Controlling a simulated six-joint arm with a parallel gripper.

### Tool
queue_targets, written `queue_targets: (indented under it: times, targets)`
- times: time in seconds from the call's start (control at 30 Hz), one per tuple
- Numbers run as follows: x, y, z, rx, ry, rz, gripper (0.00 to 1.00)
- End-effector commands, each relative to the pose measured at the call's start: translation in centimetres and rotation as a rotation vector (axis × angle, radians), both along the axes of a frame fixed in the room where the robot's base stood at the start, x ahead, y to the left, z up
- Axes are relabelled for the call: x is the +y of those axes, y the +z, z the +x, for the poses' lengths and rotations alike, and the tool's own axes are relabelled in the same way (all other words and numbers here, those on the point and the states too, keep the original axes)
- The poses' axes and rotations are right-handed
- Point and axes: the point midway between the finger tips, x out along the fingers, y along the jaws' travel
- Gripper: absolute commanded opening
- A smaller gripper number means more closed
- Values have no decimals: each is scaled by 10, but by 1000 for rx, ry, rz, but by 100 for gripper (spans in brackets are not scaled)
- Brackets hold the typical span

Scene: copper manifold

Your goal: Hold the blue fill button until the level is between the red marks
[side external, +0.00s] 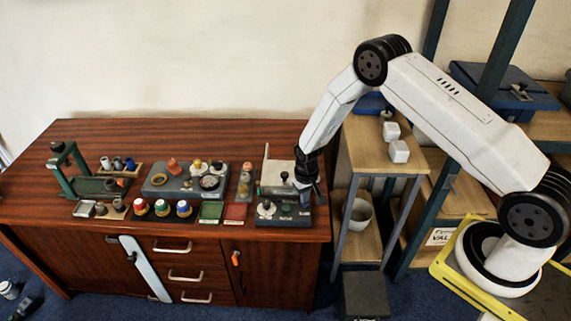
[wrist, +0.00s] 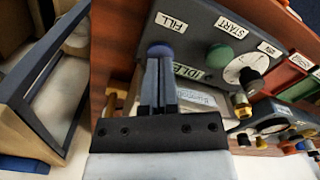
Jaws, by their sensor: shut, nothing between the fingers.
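The blue fill button (wrist: 160,50) sits on a grey control panel (wrist: 200,25), beside a label reading FILL. My gripper (wrist: 158,62) is shut and empty, with its fingertips right at the button and covering part of it. I cannot tell whether they touch or press it. In the side external view my gripper (side external: 307,187) points down at the right end of the panel (side external: 283,220). A display (wrist: 189,73) on the panel reads IDLE. I cannot make out the level or the red marks in either view.
A green START button (wrist: 219,56) and a round white dial (wrist: 240,69) lie to the right on the panel. Several other fixtures crowd the wooden bench (side external: 225,130) to the left. A wooden stand (side external: 365,150) with white cubes is right of the bench.

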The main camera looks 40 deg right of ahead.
Motion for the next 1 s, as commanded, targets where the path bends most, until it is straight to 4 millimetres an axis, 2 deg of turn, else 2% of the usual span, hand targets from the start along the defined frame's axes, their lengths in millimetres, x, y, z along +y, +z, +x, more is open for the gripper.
queue_targets:
  times: [1.0]
  targets:
    - [0,-10,-1,1,0,0,0]
